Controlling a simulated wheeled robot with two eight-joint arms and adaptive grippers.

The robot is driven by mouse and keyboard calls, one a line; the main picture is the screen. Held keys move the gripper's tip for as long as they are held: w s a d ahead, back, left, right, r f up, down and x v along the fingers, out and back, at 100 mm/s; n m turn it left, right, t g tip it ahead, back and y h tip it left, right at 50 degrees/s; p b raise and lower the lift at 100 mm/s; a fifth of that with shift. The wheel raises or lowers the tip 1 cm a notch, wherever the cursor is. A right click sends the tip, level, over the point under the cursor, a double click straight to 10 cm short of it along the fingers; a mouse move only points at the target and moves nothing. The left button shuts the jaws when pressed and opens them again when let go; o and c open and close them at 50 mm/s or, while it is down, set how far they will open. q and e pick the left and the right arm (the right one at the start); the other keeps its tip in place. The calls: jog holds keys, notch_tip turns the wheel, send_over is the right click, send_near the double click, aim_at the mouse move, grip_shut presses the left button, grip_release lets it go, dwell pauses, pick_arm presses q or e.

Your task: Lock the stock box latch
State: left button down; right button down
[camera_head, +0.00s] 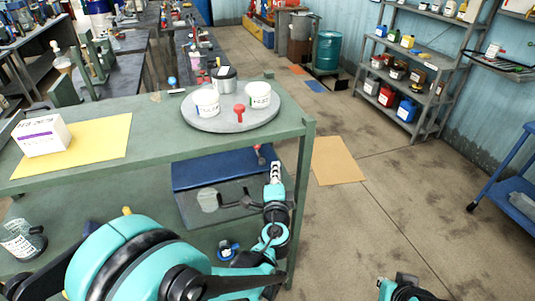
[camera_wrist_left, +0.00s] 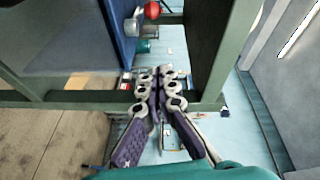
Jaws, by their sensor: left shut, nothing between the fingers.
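The stock box (camera_head: 185,205) sits on the shelf under the green workbench, with its blue lid (camera_head: 215,172) down. Its latch, a small lever with a red knob (camera_head: 258,148), stands at the lid's right end; the lever's exact angle is hard to tell. In the left wrist view the red knob (camera_wrist_left: 152,10) and the edge of the blue lid (camera_wrist_left: 118,25) are at the upper left. My left gripper (camera_head: 275,166) is beside the box's right end, near the bench leg, shut and empty. In its wrist view the fingertips (camera_wrist_left: 160,74) are together, apart from the knob.
The bench's top (camera_head: 170,157) overhangs the box, and its right leg (camera_head: 301,215) stands close to my left gripper. A round tray (camera_head: 225,124) with white tubs is on top. A glass jar (camera_head: 18,240) is on the shelf at left.

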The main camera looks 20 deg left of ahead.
pick_arm(q)
jog(key=b+x, duration=0.1)
jog(key=x, duration=0.8)
jog(key=shift+w+f+b, duration=0.1)
jog(key=shift+w+b, duration=0.1)
jog(key=shift+b, duration=0.2)
jog(key=a, duration=0.3)
jog(key=shift+w+a+f+b, duration=0.15)
jog(key=shift+w+f+b, duration=0.1)
jog(key=shift+b, duration=0.15)
jog(key=shift+a, duration=0.4)
